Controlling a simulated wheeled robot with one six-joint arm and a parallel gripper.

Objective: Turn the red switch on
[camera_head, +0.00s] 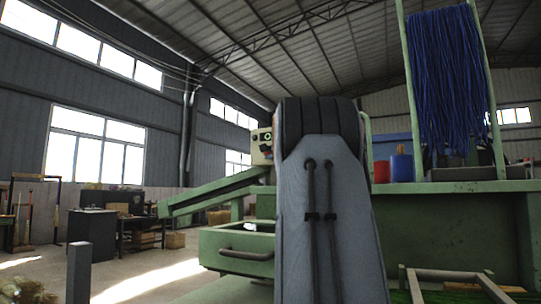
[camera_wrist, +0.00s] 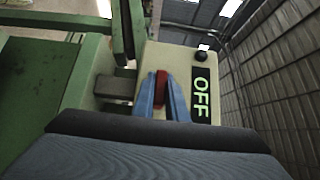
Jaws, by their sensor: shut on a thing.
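The red switch (camera_wrist: 161,86) stands out from a pale control box (camera_wrist: 180,61) in the wrist view. My gripper (camera_wrist: 160,97) has its two blue fingers closed around the switch, one on each side. A black panel (camera_wrist: 201,95) beside the switch shows "OFF" in green letters. A dark round knob (camera_wrist: 201,56) sits near the panel's end. In the head view the control box (camera_head: 260,138) is at the centre, partly hidden behind my arm. My fingers are too small there to make out clearly.
The green machine (camera_head: 440,225) fills the right side, with blue strands (camera_head: 446,75) hanging on its frame. A green chute (camera_head: 212,192) and an open drawer (camera_head: 238,250) lie left of my arm. A dark cabinet (camera_head: 92,235) stands farther left, with open floor between.

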